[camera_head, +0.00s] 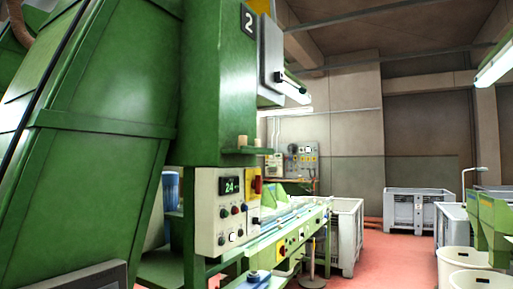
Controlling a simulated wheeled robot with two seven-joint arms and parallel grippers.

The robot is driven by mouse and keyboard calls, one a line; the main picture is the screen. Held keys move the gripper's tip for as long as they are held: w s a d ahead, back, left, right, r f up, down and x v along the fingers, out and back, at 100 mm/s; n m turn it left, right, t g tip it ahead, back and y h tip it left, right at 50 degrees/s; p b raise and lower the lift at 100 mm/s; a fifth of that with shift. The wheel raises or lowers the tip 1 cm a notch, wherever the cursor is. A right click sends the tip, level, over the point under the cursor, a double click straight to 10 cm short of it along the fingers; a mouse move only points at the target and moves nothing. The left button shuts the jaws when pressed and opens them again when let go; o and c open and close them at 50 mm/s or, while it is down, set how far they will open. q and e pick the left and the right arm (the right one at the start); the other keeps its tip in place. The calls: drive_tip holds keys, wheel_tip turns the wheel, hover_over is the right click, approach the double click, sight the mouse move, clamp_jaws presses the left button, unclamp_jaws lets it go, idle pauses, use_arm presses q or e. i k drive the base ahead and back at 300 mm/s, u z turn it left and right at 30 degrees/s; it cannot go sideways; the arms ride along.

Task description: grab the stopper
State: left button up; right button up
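Two small tan cork stoppers (242,141) stand upright, side by side, on a small green ledge (262,150) on the front of the tall green machine. The ledge is above the control panel. The right stopper (257,142) is close to the left one, with a narrow gap between them. Neither of my grippers is in view, so I cannot see whether they are open or shut.
The green machine (215,90) fills the left and centre. Below the ledge is a control panel (225,210) with knobs and a display. A green conveyor table (285,240) runs right. Grey crates (415,210) and white bins (460,260) stand on the red floor (390,255), clear between them.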

sight(243, 139)
drive_tip(key=z, duration=0.55)
drive_tip(key=k, duration=0.65)
drive_tip(key=z, duration=0.55)
drive_tip(key=i, duration=1.2)
drive_tip(key=u, duration=1.3)
drive_tip(key=i, duration=0.8)
drive_tip(key=u, duration=0.85)
